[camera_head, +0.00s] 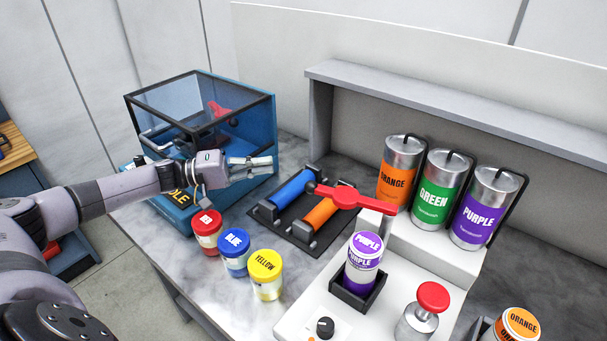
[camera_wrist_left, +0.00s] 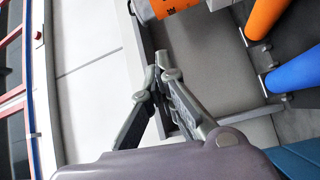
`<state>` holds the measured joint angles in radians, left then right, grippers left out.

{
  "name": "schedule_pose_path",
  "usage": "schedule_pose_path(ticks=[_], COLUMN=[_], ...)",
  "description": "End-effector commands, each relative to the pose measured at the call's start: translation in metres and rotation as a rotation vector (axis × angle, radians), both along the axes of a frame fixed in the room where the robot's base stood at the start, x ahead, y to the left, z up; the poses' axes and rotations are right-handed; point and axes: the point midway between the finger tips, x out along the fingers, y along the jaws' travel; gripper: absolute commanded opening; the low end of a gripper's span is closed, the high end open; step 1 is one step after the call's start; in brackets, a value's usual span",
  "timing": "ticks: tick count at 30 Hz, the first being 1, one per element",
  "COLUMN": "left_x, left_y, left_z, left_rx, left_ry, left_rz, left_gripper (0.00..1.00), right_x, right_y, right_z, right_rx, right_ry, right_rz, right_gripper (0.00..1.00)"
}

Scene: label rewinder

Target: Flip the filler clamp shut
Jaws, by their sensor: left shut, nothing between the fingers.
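A purple-labelled jar (camera_head: 363,262) stands upright in the machine's black holder (camera_head: 357,294), below and in front of the lever. My left gripper (camera_head: 268,167) is shut and empty, in front of the blue glazed box, left of the lever and apart from it. Its closed fingers (camera_wrist_left: 163,78) also show in the left wrist view.
Blue (camera_head: 293,187) and orange (camera_head: 320,213) rollers lie on a dark stand between my left gripper and the filler. Red, blue and yellow jars (camera_head: 266,276) stand in front. Orange, green and purple canisters (camera_head: 436,188) stand behind. The blue box (camera_head: 262,130) is at the back left.

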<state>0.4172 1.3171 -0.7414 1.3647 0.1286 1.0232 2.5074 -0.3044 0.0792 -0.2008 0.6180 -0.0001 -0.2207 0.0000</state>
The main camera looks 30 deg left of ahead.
Motion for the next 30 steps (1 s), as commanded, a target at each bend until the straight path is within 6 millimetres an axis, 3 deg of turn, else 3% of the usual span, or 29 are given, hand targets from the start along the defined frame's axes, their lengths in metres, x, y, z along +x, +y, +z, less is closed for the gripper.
schedule_pose_path(ticks=[13, 26, 30], left_x=[0.008, 0.061, 0.043], left_y=[-0.01, -0.081, -0.086], left_z=[0.004, 0.013, 0.006], left_rx=[-0.004, -0.005, 0.001], left_ry=[-0.002, -0.003, 0.004], left_rz=[-0.001, -0.002, -0.001], left_gripper=[0.0, 0.0, 0.0], right_x=[0.002, 0.005, 0.005], right_y=[-0.003, -0.002, -0.002], right_z=[0.007, 0.042, 0.053], right_rx=[-0.004, -0.003, -0.002], right_ry=[-0.003, -0.007, -0.008], right_rz=[0.001, 0.0, 0.0], right_gripper=[0.4, 0.4, 0.4])
